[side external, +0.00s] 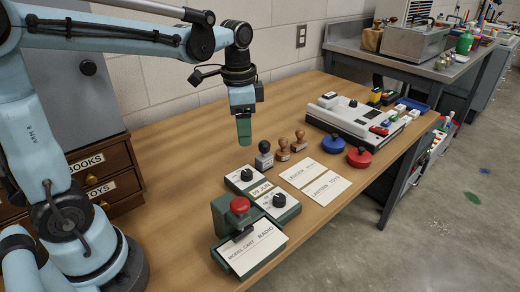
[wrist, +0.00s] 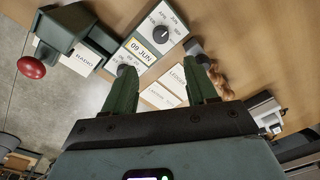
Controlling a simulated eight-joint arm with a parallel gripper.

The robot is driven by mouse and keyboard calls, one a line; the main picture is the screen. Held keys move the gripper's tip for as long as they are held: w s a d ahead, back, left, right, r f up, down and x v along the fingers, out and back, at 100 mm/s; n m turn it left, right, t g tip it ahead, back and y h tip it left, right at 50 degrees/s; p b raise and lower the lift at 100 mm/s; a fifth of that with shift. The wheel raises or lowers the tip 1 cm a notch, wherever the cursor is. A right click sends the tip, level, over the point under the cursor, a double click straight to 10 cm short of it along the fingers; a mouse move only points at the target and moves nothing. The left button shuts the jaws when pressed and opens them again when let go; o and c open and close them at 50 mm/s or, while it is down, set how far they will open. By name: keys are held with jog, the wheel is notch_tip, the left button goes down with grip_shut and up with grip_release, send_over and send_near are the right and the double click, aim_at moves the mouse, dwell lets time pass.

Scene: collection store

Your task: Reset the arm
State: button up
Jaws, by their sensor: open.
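My gripper (side external: 244,132) hangs above the middle of the table (side external: 180,215), pointing down, in the side external view. Its green fingers are apart and empty in the wrist view (wrist: 168,86). Below it are a dater with knobs and a "09 JUN" window (side external: 262,188), which also shows in the wrist view (wrist: 157,38). A dark green press with a red knob (side external: 238,205) stands nearer the camera, with a card reading RADIO (side external: 258,247) on its base. It also shows in the wrist view (wrist: 62,32). The gripper touches none of these.
Several hand stamps (side external: 283,150) stand behind the dater. Two white cards (side external: 326,188) lie beside it. A blue round pad (side external: 333,144) and a red one (side external: 360,157) lie further right, before a grey-white machine (side external: 350,119). Wooden drawers (side external: 95,165) stand left. The table's front left is bare.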

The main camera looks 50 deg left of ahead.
jog(key=s+d+f+n+t, duration=0.1)
jog(key=s+d+n+t, duration=0.2)
jog(key=s+n+t, duration=0.3)
jog(key=shift+s+f+n+t, duration=0.3)
jog(key=shift+s+f, duration=0.1)
jog(key=shift+s, duration=0.35)
